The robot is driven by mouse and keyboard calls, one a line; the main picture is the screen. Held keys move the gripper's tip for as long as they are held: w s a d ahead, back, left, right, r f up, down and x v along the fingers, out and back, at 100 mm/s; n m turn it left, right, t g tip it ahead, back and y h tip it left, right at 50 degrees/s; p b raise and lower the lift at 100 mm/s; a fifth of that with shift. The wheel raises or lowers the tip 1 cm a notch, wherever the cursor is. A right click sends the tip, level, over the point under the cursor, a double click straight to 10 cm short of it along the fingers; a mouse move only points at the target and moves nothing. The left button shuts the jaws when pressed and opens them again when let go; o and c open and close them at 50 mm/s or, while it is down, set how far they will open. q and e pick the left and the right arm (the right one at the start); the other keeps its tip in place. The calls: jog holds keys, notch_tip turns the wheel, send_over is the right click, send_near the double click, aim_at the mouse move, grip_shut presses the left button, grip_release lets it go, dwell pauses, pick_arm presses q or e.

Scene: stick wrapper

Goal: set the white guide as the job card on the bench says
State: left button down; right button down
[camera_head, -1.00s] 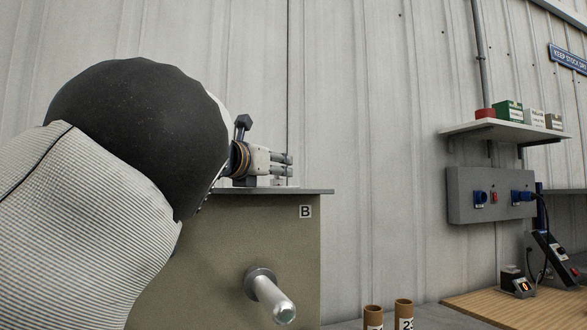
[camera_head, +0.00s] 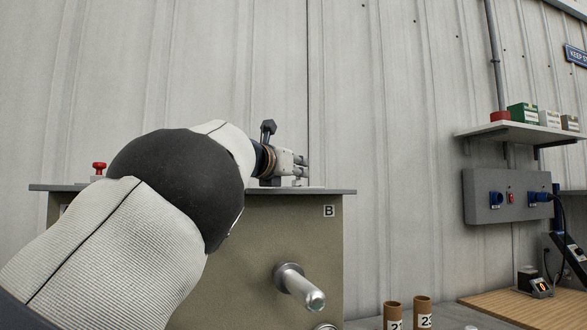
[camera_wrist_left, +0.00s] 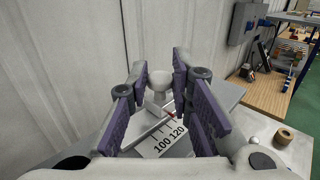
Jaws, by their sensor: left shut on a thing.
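My left gripper (camera_head: 298,166) is at the top of the machine marked B (camera_head: 290,235), partly hidden behind my own arm in the head view. In the left wrist view its purple-padded fingers (camera_wrist_left: 160,78) are shut on a white rounded knob, taken to be the white guide (camera_wrist_left: 160,84). Below the knob lies a white scale (camera_wrist_left: 165,143) with the marks 100 and 120. A small red pointer shows close to the 120 side, partly hidden by the right finger; its exact reading cannot be told. The job card is not in view. My right gripper is not in view.
A red button (camera_head: 99,168) stands on the machine's top at left. A metal spindle (camera_head: 300,288) sticks out of its front. Brown numbered tubes (camera_head: 423,310) stand at lower right. A socket box (camera_head: 508,196) and a shelf (camera_head: 520,132) are on the wall.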

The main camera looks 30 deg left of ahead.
pick_arm(q)
jog(key=shift+w+f, duration=0.25)
jog(key=shift+f, duration=0.05)
jog(key=c, duration=1.5)
grip_release()
jog(key=shift+o, duration=0.2)
jog(key=shift+r, duration=0.1)
jog(key=shift+s, duration=0.15)
jog(key=s+d, duration=0.1)
jog(key=s, duration=1)
jog(key=shift+s, duration=0.35)
